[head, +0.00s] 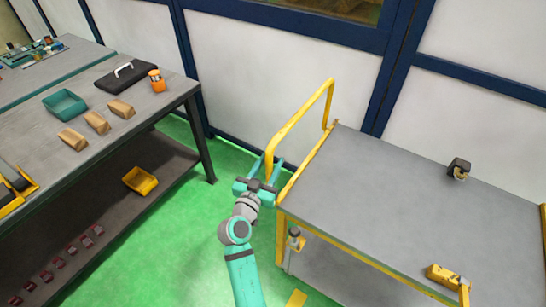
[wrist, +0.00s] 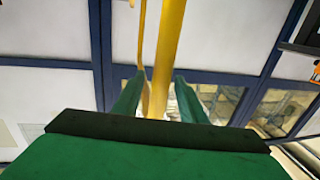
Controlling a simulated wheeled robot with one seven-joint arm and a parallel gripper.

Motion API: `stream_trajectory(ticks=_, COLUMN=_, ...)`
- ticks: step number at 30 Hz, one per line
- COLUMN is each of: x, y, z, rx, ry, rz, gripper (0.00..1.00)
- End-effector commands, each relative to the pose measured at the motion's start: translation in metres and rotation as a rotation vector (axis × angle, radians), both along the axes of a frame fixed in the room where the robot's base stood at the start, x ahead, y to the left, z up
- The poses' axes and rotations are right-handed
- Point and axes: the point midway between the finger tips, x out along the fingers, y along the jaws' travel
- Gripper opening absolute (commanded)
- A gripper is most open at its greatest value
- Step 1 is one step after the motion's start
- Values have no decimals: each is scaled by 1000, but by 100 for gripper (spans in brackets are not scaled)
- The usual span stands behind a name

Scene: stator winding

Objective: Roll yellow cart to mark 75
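The yellow cart (head: 400,180) stands at the right in the head view, with a grey top and a yellow frame. Its yellow handle (head: 300,113) rises in a loop at the cart's left end. My gripper (head: 268,167) is at the near upright of this handle. The teal fingers are on either side of the upright, apart from each other, and look open around it. In the wrist view the handle upright (wrist: 168,50) runs between the two fingers (wrist: 155,95). Contact is hard to tell. No floor mark numbered 75 can be read.
A grey workbench (head: 85,125) at the left holds a teal bin (head: 65,104), a black case (head: 127,76) and brown blocks. A yellow bin (head: 140,180) sits on its lower shelf. Green floor (head: 190,230) is clear between bench and cart. A white wall (head: 270,60) is behind.

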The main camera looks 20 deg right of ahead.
Motion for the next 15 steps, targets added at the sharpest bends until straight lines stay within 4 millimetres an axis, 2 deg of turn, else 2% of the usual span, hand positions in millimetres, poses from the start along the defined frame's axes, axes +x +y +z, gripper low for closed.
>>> stream_trajectory(ticks=6, x=19, y=-16, z=0, rx=1, ry=-1, rz=-1, gripper=38)
stream_trajectory(ticks=15, x=23, y=-20, z=0, rx=1, ry=-1, rz=0, gripper=38)
